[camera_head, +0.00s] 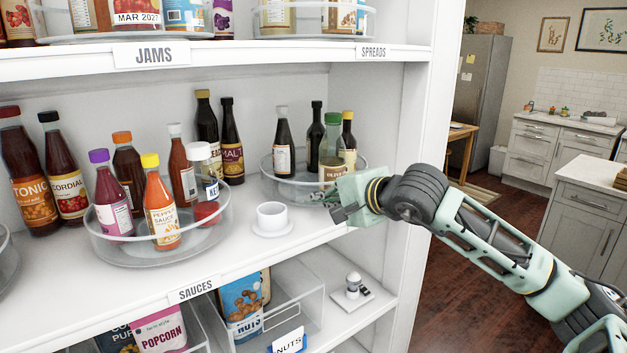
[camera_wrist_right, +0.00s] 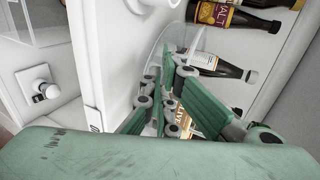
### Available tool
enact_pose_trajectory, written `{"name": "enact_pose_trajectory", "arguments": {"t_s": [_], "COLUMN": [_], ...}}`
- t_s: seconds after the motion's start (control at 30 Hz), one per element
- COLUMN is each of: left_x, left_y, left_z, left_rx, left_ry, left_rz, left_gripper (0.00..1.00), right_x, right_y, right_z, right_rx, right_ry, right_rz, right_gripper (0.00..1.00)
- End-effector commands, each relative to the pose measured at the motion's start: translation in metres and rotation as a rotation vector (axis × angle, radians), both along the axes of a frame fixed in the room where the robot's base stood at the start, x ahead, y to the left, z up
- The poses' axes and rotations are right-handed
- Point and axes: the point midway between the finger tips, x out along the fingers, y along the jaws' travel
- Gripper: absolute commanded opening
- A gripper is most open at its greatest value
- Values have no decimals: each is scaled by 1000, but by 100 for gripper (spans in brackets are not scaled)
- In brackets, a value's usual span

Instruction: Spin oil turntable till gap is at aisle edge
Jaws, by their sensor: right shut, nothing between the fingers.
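The oil turntable (camera_head: 285,187) is a clear round tray at the right end of the middle shelf in the head view. Several bottles stand on it: a dark one with a white label (camera_head: 284,150), a dark one behind (camera_head: 316,130), a green-capped olive oil bottle (camera_head: 333,152) and a yellow-capped one (camera_head: 349,140). Its front left part is bare. My right gripper (camera_head: 337,207) is shut and empty at the turntable's right front rim, overlapping it; contact cannot be told. In the right wrist view its fingers (camera_wrist_right: 168,92) cover part of the rim and bottles. My left gripper is not in view.
A white cup on a saucer (camera_head: 271,218) stands just left of the turntable's front. The sauces turntable (camera_head: 130,250) with several bottles is further left. The shelf's side wall (camera_head: 400,150) rises close to my right arm.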

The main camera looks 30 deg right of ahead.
Motion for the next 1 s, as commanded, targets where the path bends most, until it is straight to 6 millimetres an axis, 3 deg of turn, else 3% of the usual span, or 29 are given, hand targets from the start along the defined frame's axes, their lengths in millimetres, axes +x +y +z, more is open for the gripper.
{"name": "enact_pose_trajectory", "arguments": {"t_s": [0.8, 1.0], "left_x": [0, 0], "left_y": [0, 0], "left_z": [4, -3], "left_rx": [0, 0], "left_ry": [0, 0], "left_rz": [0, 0], "left_gripper": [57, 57], "right_x": [7, 5], "right_y": [-4, -9], "right_z": [1, -3], "right_rx": [1, -1], "right_ry": [-1, 0], "right_rz": [0, -2], "right_gripper": [0, 0]}}
